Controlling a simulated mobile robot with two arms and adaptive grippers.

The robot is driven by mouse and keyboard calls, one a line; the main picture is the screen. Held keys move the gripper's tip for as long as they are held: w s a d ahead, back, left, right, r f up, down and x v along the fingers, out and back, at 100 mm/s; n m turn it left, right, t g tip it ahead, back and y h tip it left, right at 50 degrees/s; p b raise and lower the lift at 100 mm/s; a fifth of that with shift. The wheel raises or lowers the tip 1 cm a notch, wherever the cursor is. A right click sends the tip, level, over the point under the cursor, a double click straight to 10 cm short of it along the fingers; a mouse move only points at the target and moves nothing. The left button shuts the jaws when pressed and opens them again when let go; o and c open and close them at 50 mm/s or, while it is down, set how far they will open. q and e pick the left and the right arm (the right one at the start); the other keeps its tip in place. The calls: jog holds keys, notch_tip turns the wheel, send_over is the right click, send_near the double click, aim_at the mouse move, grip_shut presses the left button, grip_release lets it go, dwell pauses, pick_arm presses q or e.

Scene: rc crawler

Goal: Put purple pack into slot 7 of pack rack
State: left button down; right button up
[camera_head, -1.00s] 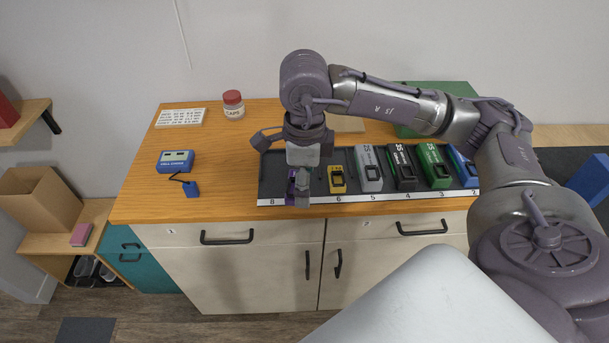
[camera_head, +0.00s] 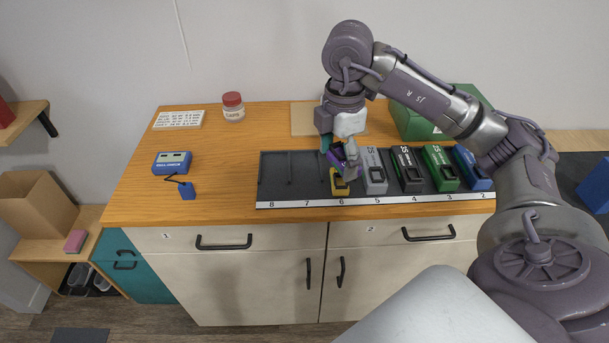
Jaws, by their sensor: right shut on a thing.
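The purple pack (camera_head: 338,153) is in my right gripper (camera_head: 343,158), which is shut on it. The gripper covers most of the pack, and the pack looks tilted. It is in front of or above slot 6, where the yellow pack (camera_head: 340,187) sits partly hidden. The dark pack rack (camera_head: 273,171) lies along the counter, with numbers falling from 8 at left to 2 at right. Slot 7, left of the gripper, and slot 8 are empty. My left gripper is not in view.
A grey pack (camera_head: 375,177), a black pack (camera_head: 407,170), a green pack (camera_head: 439,168) and a blue pack (camera_head: 472,168) fill the slots to the right. A blue device (camera_head: 172,163) and a red-lidded jar (camera_head: 233,107) stand left. A green box (camera_head: 415,125) is behind.

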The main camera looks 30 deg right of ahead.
jog(key=p, duration=0.3)
send_over(300, 177)
notch_tip(300, 177, down, 7)
jog(key=shift+r, duration=0.1)
notch_tip(300, 177, down, 4)
jog(key=shift+w+r+p, duration=0.1)
jog(key=shift+p, duration=0.3)
jog(key=shift+f, duration=0.2)
jog(key=shift+f, duration=0.2)
jog(key=o, duration=1.1)
jog(key=shift+r, duration=0.1)
